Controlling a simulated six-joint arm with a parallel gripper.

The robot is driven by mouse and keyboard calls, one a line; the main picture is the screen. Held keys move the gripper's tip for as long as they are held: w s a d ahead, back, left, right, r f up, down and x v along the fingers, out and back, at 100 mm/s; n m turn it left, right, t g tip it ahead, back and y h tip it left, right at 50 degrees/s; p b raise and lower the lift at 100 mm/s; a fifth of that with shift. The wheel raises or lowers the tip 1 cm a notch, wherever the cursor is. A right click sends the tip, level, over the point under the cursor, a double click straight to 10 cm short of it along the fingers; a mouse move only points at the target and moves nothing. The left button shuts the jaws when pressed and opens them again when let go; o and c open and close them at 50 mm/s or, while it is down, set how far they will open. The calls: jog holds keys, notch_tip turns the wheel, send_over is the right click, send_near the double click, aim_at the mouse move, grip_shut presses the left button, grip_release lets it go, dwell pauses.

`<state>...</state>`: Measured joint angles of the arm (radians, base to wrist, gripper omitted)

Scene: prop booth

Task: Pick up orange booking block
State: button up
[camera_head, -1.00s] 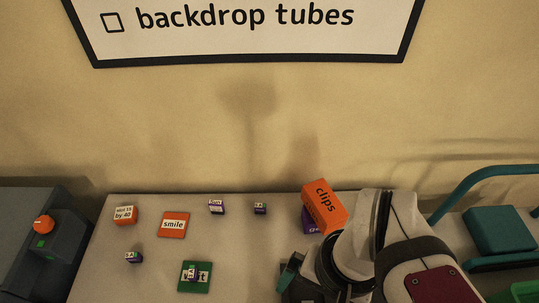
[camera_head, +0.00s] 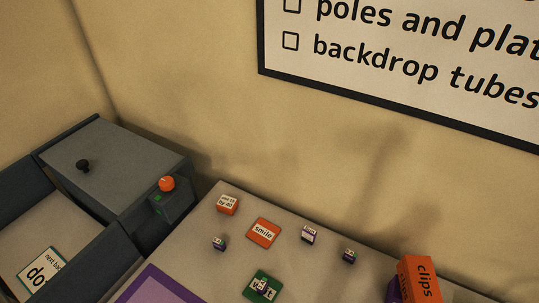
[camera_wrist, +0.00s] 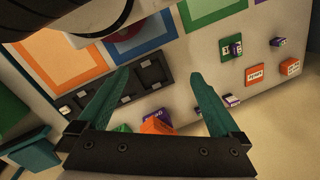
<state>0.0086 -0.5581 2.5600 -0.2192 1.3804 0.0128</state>
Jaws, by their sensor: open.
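The orange booking block (camera_head: 227,204) is a small orange block with a white text label on top. It sits at the far left corner of the pale table in the head view. It also shows near the right edge of the wrist view (camera_wrist: 289,66). My gripper (camera_wrist: 161,73) shows only in the wrist view, with two teal fingers spread apart and nothing between them. It is well away from the booking block, near the orange clips box (camera_wrist: 155,126).
An orange smile tile (camera_head: 263,233) lies beside the block. A small purple cube (camera_head: 218,243) is in front. Other small cubes (camera_head: 348,256) and a green tile (camera_head: 262,287) are nearby. The clips box stands right (camera_head: 424,280). A grey case (camera_head: 120,170) with an orange knob (camera_head: 167,184) is left.

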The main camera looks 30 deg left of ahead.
aim_at(223, 207)
dwell(0.3)
jog(key=w+a+f+n+h, duration=0.1)
jog(key=w+a+n+h, duration=0.1)
jog(key=w+n+h, duration=0.85)
jog(key=w+a+f+n+t+y, duration=0.2)
jog(key=w+a+f+n+t, duration=0.15)
jog(key=w+a+n, duration=0.65)
jog(key=a+f+n+t+y, duration=0.1)
jog(key=a+f+n+t, duration=0.25)
jog(key=a+n, duration=0.45)
jog(key=a+f+n+t+y, duration=0.2)
jog(key=a+n+t, duration=0.25)
jog(key=a, duration=0.65)
jog(key=s+a+f+n+y, duration=0.1)
jog(key=s+a+f+n, duration=0.1)
jog(key=s+a+n, duration=0.1)
jog(key=s+a+f+n+t+y, duration=0.1)
jog(key=s+a+f+n+y, duration=0.1)
jog(key=a, duration=0.3)
jog(key=s+a+f+n+t+y, duration=0.1)
jog(key=s+a+f+n+y, duration=0.1)
jog(key=a+n, duration=0.3)
jog(key=shift+s+f, duration=0.5)
jog(key=shift+s, duration=0.35)
jog(key=shift+y, duration=0.25)
jog(key=x, duration=1.5)
jog(key=shift+w+a+r, duration=0.1)
jog(key=shift+w+r, duration=0.1)
jog(key=shift+w, duration=0.15)
jog(key=c, duration=1.4)
